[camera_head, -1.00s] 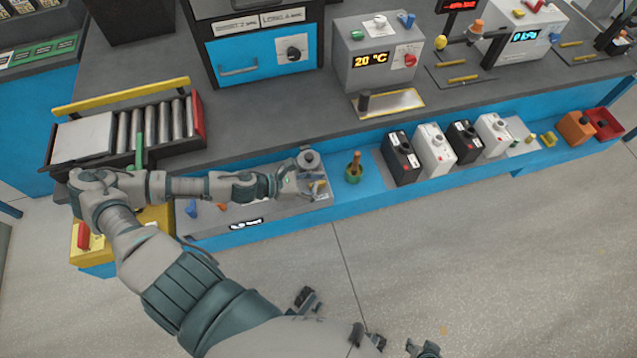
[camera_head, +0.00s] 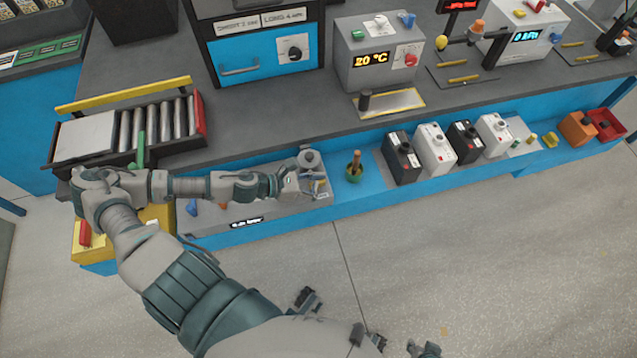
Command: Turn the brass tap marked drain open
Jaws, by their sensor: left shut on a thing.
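My left gripper (camera_head: 313,187) is at the right end of a grey panel unit (camera_head: 280,212) on the low blue shelf. It is shut on a small brass-coloured part, seemingly the handle of the brass tap (camera_head: 321,186). The fingers cover much of it, so its angle and the drain marking cannot be read. A grey round fitting (camera_head: 309,159) stands just behind the gripper.
A lit display (camera_head: 246,222) is on the unit's front. A green pot with a brown handle (camera_head: 354,168) stands close to the gripper's right. Several black and white batteries (camera_head: 435,150) stand farther right. A roller tray (camera_head: 130,130) is on the bench above my forearm.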

